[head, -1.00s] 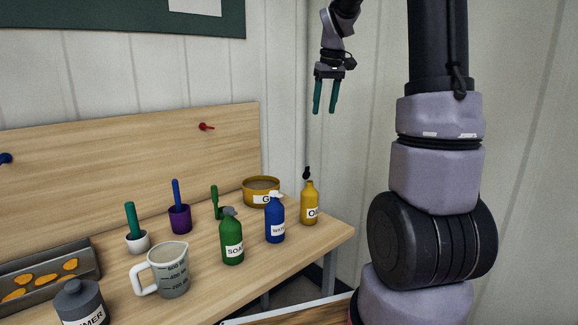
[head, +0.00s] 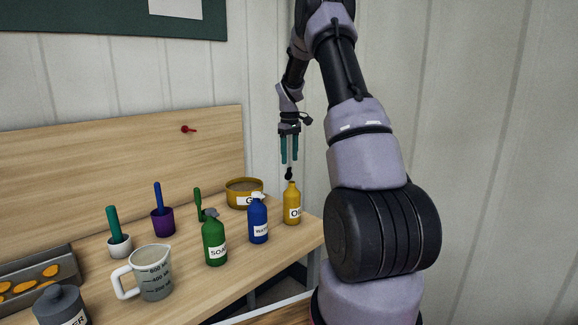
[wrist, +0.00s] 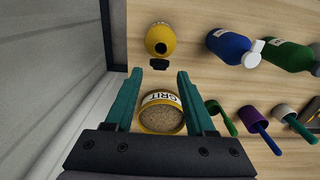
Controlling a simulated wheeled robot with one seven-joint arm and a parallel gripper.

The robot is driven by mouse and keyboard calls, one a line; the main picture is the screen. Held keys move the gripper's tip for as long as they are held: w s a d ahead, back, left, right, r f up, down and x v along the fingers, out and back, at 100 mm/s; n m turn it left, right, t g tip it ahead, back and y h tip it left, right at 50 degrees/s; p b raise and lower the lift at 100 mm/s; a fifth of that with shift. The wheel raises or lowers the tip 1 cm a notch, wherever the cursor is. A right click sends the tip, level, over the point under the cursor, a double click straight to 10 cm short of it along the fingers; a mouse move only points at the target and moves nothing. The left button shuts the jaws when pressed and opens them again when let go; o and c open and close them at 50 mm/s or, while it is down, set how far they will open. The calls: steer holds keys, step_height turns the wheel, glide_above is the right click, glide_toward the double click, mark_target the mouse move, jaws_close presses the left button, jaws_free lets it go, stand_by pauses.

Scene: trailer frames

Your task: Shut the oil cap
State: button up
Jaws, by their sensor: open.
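The yellow oil bottle (head: 292,207) stands upright at the right end of the wooden bench, its label partly readable. Its black oil cap (head: 289,174) stands up above the neck. In the wrist view the bottle (wrist: 161,35) shows from above with a dark open mouth, and the cap (wrist: 159,64) stands off to the mouth's near side. My gripper (head: 289,161) points down just above the cap. In the wrist view its teal fingers (wrist: 159,72) are apart, with nothing held, and the cap shows between and just beyond the tips. Whether they touch it I cannot tell.
A yellow grit tub (head: 244,197) sits behind, below my fingers in the wrist view. Brush cups, a measuring jug (head: 152,274) and a tray are further left. A wall lies behind.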

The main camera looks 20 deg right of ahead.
mark_target(290, 168)
steer(key=shift+f, duration=1.85)
jaws_close()
steer(key=shift+s, duration=0.1)
